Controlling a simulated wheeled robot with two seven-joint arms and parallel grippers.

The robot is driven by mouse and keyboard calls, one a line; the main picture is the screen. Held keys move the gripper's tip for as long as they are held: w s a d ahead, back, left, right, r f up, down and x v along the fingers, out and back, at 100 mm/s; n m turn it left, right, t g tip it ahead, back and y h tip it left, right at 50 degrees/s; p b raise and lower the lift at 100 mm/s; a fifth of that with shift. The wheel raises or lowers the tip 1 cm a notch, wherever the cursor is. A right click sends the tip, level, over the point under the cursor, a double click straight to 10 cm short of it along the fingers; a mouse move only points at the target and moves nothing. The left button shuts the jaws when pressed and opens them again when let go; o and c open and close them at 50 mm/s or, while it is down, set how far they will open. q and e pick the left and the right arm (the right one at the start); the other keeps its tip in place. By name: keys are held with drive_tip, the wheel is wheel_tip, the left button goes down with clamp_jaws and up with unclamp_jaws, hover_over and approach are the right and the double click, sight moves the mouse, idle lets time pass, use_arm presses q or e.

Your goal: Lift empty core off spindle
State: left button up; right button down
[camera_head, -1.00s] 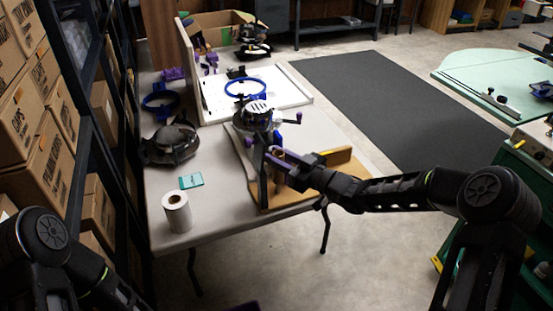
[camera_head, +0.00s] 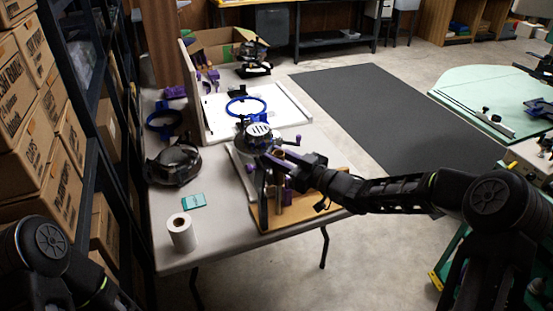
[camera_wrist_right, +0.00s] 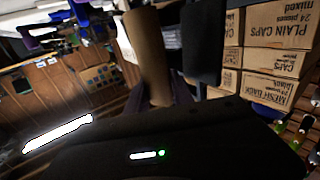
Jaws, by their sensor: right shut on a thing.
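The empty core is a plain brown cardboard tube (camera_wrist_right: 150,58), seen large and tilted in the right wrist view. My right gripper (camera_head: 280,161) is shut on it above the wooden base board; in the head view the core is small and partly hidden by the fingers. A dark finger (camera_wrist_right: 202,42) stands beside the tube in the wrist view. The spindle area (camera_head: 287,193) shows below the gripper, too small and dark to tell whether the core is clear of it. My left arm shows at the lower left, its gripper out of view.
The machine (camera_head: 258,138) with a round metal top stands just left of my right gripper. A white paper roll (camera_head: 181,234), a teal card (camera_head: 194,201) and a black ring-shaped device (camera_head: 173,165) are on the table. Shelves of boxes (camera_head: 60,165) line the left.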

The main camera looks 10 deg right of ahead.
drive_tip(key=shift+r, duration=0.25)
wheel_tip(320, 180, up, 4)
drive_tip(key=p, duration=0.2)
drive_tip(key=shift+p, duration=0.35)
